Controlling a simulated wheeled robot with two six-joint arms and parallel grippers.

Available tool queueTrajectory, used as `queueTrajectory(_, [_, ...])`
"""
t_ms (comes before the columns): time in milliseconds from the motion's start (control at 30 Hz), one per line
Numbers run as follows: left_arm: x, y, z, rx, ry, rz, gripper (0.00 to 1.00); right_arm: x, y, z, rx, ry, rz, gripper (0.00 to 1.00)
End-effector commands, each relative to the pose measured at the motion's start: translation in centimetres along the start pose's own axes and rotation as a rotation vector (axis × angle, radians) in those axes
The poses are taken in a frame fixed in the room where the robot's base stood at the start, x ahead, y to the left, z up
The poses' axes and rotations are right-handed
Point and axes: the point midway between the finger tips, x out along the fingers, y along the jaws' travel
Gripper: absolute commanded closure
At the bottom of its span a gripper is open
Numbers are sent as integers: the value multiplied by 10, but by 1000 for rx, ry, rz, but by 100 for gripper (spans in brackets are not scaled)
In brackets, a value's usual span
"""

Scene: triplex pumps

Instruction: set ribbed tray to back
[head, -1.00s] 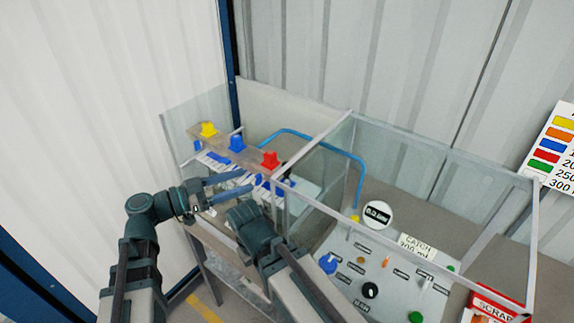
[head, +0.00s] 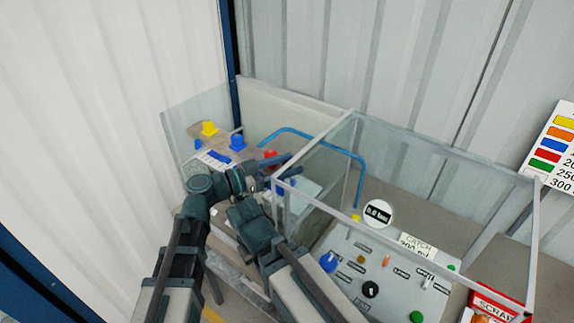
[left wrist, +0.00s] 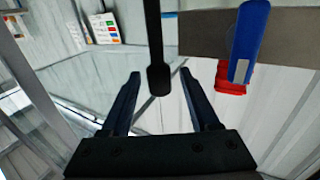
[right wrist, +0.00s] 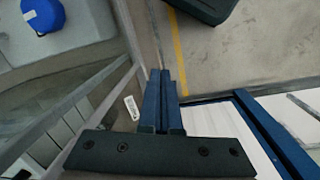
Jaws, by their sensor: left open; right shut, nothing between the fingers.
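I cannot pick out a ribbed tray for certain in any view. My left gripper (head: 287,166) is open in the head view, beside the red knob (head: 271,156) and the left end of the clear guard (head: 352,113). In the left wrist view, my left gripper (left wrist: 155,82) has a black round-ended rod (left wrist: 156,80) showing between its fingers; I cannot tell whether they touch. A blue part (left wrist: 248,42) and a red part (left wrist: 231,78) are at right there. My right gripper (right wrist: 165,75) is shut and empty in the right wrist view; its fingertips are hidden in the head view.
A yellow knob (head: 209,128) and a blue knob (head: 237,142) stand at the back left. A blue pipe (head: 300,132) arches behind. The control panel (head: 345,262), round gauge (head: 378,213), CATCH sign (head: 416,246) and red SCRAP box (head: 497,302) are at right.

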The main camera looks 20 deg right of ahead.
Motion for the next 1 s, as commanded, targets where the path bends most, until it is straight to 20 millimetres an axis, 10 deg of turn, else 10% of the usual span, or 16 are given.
queueTrajectory(200, [0, 0, 0, 0, 0, 0, 42, 0, 0, 0, 0, 0, 0, 100])
queueTrajectory(533, [0, 0, 0, 0, 0, 0, 100, 0, 0, 0, 0, 0, 0, 100])
queueTrajectory(1000, [0, 0, 0, 0, 0, 0, 100, 0, 0, 0, 0, 0, 0, 100])
